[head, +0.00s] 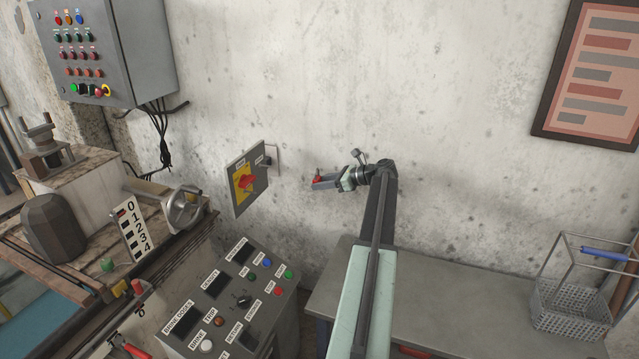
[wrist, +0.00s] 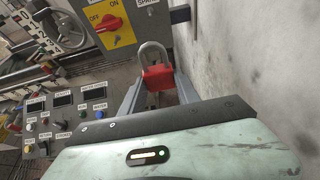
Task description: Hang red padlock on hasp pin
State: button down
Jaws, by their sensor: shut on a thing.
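The red padlock (wrist: 158,77) is held between the fingers of my gripper (wrist: 158,92), and its steel shackle points away from my palm in the wrist view. In the head view the red padlock (head: 318,181) is small at the tip of my gripper (head: 322,183), in front of the wall. The grey isolator plate (head: 247,181) with a yellow panel and red rotary switch is left of the gripper, apart from the padlock. The hasp pin seems to be the small dark stub (head: 265,162) at the plate's upper right; its exact shape is too small to tell.
A control desk (head: 215,311) with buttons stands below the isolator. A grey bench (head: 450,305) with a wire basket (head: 572,306) is at the right. A grey control cabinet (head: 105,50) hangs at upper left. The wall is close beside my gripper.

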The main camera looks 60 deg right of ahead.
jog(key=shift+s+d, duration=0.2)
jog(key=shift+s, duration=0.55)
jog(key=shift+s+d, duration=0.25)
jog(key=shift+s, duration=0.7)
jog(key=shift+s+d, duration=0.2)
jog(key=shift+s, duration=0.8)
jog(key=shift+s+d, duration=0.25)
jog(key=shift+s, duration=0.7)
